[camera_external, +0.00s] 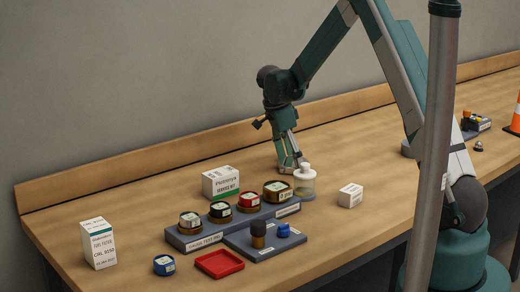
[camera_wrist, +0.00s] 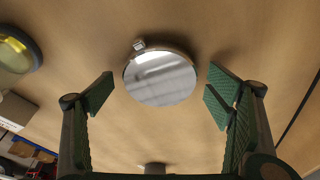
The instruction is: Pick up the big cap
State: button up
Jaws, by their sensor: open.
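In the wrist view, a round, shiny silver disc (camera_wrist: 160,78) with a small metal tab at its upper left edge lies between and beyond my open fingers. It looks like the big cap, but no label shows on it. My gripper (camera_wrist: 162,95) has one finger on each side, apart from the disc, and holds nothing.
A grey stand (camera_external: 190,240) holds several round labelled pieces, with a white service kit box (camera_external: 221,182) behind it. A red tray (camera_external: 219,264) and a small white box (camera_external: 350,195) are nearby.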

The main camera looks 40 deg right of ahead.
aim_at(293, 162)
jog(key=c, duration=1.6)
jog(key=shift+r, duration=0.1)
jog(key=shift+r+p, duration=0.3)
jog(key=shift+r, duration=4.6)
